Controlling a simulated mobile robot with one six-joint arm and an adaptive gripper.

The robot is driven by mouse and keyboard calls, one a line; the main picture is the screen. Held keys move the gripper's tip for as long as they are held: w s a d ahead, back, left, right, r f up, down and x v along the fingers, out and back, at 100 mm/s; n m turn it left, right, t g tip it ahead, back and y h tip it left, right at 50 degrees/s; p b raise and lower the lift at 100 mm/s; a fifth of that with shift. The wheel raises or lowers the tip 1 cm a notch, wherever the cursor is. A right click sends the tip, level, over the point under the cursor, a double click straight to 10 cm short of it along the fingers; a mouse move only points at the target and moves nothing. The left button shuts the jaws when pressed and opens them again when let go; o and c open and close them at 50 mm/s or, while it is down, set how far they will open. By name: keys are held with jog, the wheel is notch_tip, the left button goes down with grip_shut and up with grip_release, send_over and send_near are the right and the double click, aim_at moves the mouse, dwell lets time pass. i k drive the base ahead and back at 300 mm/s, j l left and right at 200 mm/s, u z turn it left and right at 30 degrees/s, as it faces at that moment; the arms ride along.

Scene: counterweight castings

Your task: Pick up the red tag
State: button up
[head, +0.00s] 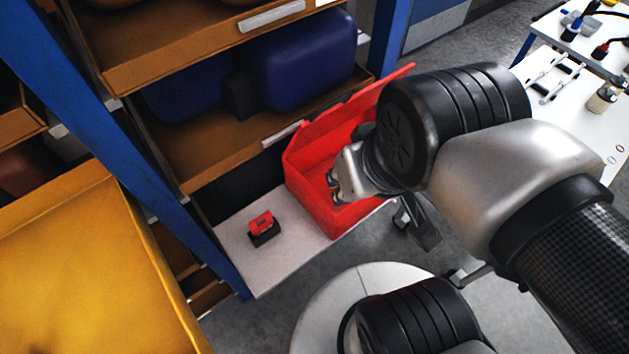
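A small red tag (261,221) sits upright in or on a small black block (265,238). The block stands on the pale bottom shelf (262,265) of the rack, near its left end. My gripper (335,187) is to the right of the tag and higher in the picture, in front of the red bin. It is apart from the tag. Its fingers look small and partly turned away, so I cannot tell how far they are open. I see nothing clearly held in it.
An open red bin (304,180) stands on the same shelf, right of the tag. A blue rack post (165,190) rises at left, beside a yellow container (90,270). Dark blue castings (310,62) lie on the shelf above. The shelf around the block is bare.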

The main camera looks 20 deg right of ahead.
aim_at(257, 230)
jog(key=l+u, duration=0.2)
jog(key=u, duration=0.25)
jog(key=l+u, duration=0.2)
jog(key=u, duration=0.3)
jog(key=k+l+u, duration=0.1)
jog(key=u, duration=0.35)
jog(key=l+u, duration=0.2)
jog(key=u, duration=0.25)
jog(key=k+l, duration=0.55)
